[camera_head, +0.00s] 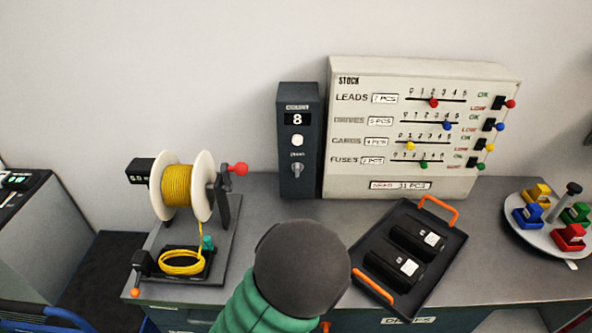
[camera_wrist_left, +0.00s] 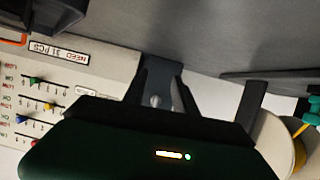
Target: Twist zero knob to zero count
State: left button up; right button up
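The dark counter box (camera_head: 299,130) stands on the bench against the wall and shows 8 in its window. A round white button (camera_head: 297,140) sits below the window, and the grey zero knob (camera_head: 297,170) is below that. My left arm rises in front of the bench, and its gripper fingers are hidden in the head view. In the left wrist view, my left gripper (camera_wrist_left: 162,86) has its dark fingers apart, with the knob (camera_wrist_left: 155,100) showing between them. I cannot tell whether they touch it. My right gripper is not in view.
A white stock board (camera_head: 425,190) with sliders stands right of the counter. A cable spool (camera_head: 203,185) with a red-knobbed crank is at left. A black tray (camera_head: 424,297) with orange handles holds two dark packs. A round plate (camera_head: 545,238) with coloured blocks is far right.

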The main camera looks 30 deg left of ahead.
pick_arm(q)
notch_tip(320, 180, up, 8)
jog(key=w+a+t+y, duration=0.1)
jog(key=a+t+y, duration=0.2)
jog(key=b, duration=0.1)
send_near(297, 170)
jog(key=x, duration=0.8)
jog(key=shift+w+a, duration=0.15)
jog(key=shift+w, duration=0.25)
grip_shut()
jog(key=shift+t, duration=0.3)
